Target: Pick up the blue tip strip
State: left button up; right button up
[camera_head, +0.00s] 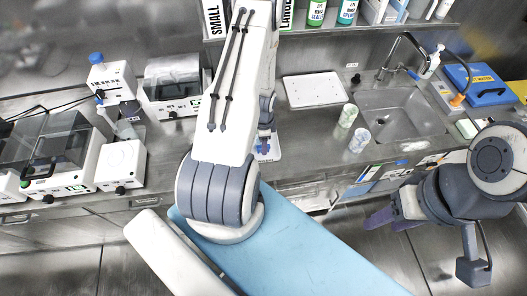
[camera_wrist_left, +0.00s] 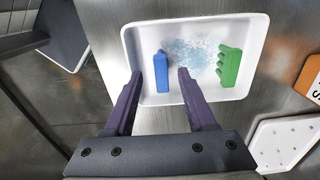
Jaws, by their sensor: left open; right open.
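The blue tip strip (camera_wrist_left: 162,72) lies in a white tray (camera_wrist_left: 200,25), on the left side of its floor in the left wrist view. My left gripper (camera_wrist_left: 160,78) is open, its two purple fingers apart on either side of the strip in the picture. Nothing is between them in their grasp; I cannot tell the height gap. In the head view my left arm hides most of the tray (camera_head: 274,154) and the strip. My right gripper (camera_head: 392,217) is open and empty at the right, away from the tray.
A green tip strip (camera_wrist_left: 229,66) lies in the tray's right side. Another white tray (camera_wrist_left: 285,140) and an orange-edged item (camera_wrist_left: 309,75) are to the right. In the head view two cups (camera_head: 348,115) stand beside the sink (camera_head: 400,115); lab machines (camera_head: 65,150) fill the left bench.

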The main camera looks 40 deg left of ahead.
pick_arm(q)
notch_tip(320, 180, down, 4)
jog(key=shift+w+r+b, duration=0.1)
jog(key=shift+r+b, duration=0.15)
jog(key=shift+b, duration=0.85)
jog(key=shift+r, duration=0.15)
grip_shut()
